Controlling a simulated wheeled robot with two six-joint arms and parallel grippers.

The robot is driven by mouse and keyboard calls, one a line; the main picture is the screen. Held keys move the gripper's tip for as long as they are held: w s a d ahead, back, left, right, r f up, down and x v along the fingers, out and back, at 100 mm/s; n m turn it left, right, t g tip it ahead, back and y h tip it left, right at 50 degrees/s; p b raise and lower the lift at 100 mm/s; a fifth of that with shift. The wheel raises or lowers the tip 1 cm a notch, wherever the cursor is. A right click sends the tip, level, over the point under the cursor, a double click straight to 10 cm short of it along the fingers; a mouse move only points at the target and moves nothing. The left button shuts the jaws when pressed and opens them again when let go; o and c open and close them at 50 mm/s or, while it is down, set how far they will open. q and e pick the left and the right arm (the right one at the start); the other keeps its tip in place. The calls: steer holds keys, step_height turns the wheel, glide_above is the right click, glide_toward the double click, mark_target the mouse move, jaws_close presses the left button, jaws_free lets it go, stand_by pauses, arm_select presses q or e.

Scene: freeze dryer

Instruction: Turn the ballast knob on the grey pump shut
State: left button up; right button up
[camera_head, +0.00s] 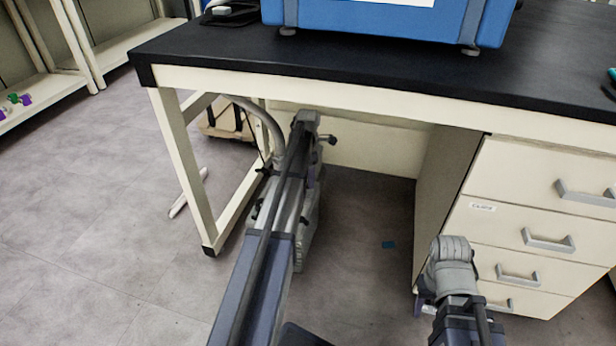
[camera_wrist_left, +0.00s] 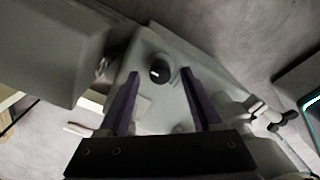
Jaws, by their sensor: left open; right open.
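The grey pump (camera_head: 305,240) stands on the floor under the bench, largely hidden behind my left arm in the head view. The left wrist view shows its pale grey top (camera_wrist_left: 160,110) close up. The ballast knob (camera_wrist_left: 160,75) is a round black knob with a short white mark. My left gripper (camera_wrist_left: 161,78) is open, its two purple fingers apart. The knob appears between the fingertips; whether they touch it cannot be told. In the head view the left fingers are hidden by the arm. My right gripper (camera_head: 422,302) is open, low in front of the drawers, mostly hidden by its wrist.
The black bench top (camera_head: 380,70) and its cream frame lie above the pump. A bench leg (camera_head: 185,165) stands left and a drawer cabinet (camera_head: 525,230) right. A grey hose (camera_head: 265,118) rises behind the pump.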

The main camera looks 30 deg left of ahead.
arm_select(q)
step_height(320, 180, up, 6)
steer(key=p, duration=0.5)
steer(key=shift+r, duration=0.1)
steer(key=shift+s+d, duration=0.1)
steer(key=s+d+m, duration=2.2)
steer(key=d+m, duration=0.2)
steer(key=m, duration=0.3)
steer(key=s+d+r+m+y+p, duration=0.1)
steer(key=s+d+r+m+p, duration=0.15)
steer(key=d+r+p, duration=0.4)
steer(key=s+d+r+m+p, duration=0.25)
steer(key=d+r+p, duration=0.25)
steer(key=r+p, duration=0.25)
step_height(320, 180, up, 36)
steer(key=p, duration=3.6)
steer(key=shift+s+n, duration=0.3)
